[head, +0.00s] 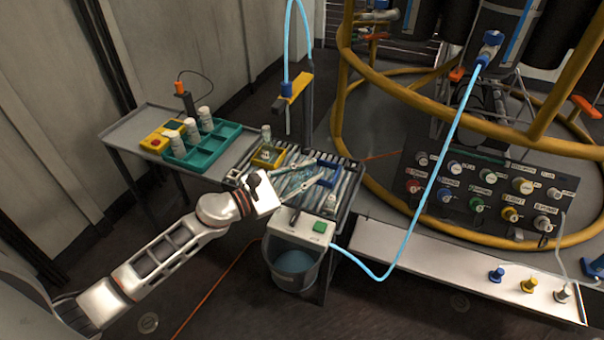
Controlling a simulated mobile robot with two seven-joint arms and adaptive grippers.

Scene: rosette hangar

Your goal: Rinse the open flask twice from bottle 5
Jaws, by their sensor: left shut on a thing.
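My left gripper (301,178) reaches over the slatted bench from the left. Its fingers are around a pale, clear bluish thing (299,177), too small to name surely. A small clear vessel with a pale top (266,134) stands at the yellow holder (258,163) on the bench, behind my gripper. Several white-topped bottles (193,131) stand upright in the teal tray (220,139) at the left. Their numbers cannot be read, so I cannot tell which is bottle 5. My right gripper is not in view.
A blue holder (328,176) is on the slatted bench. A grey box with a green button (319,227) is above a dark bucket (294,268). A yellow-topped post (299,88) and a light-blue hose (430,205) stand close by. A yellow tube frame (341,110) is at the right.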

